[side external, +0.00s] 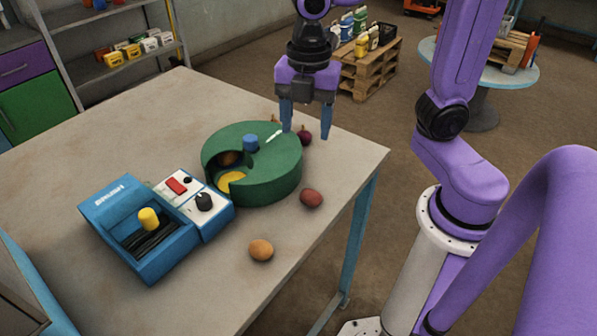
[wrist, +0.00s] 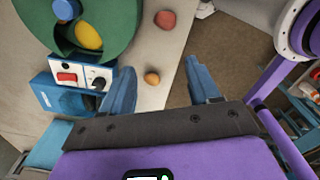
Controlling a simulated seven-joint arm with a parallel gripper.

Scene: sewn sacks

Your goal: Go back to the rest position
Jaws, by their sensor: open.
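My gripper (side external: 306,130) is open, pointing down, with nothing between its fingers. In the side view it hangs by the far right side of a green round drum (side external: 270,185); its height above the table is hard to judge. It also shows in the wrist view (wrist: 161,68), fingers spread wide apart. The drum has a blue knob (side external: 250,142) on top and a cut-out opening. A yellow piece (side external: 232,180) and a brown round item (side external: 229,158) show in that opening.
On the grey table (side external: 120,130) lie a reddish round item (side external: 312,198), an orange-brown one (side external: 261,250) and a dark red one (side external: 304,135) near my fingers. A blue device (side external: 150,235) with a yellow knob stands left. Shelves and a pallet (side external: 365,70) stand behind.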

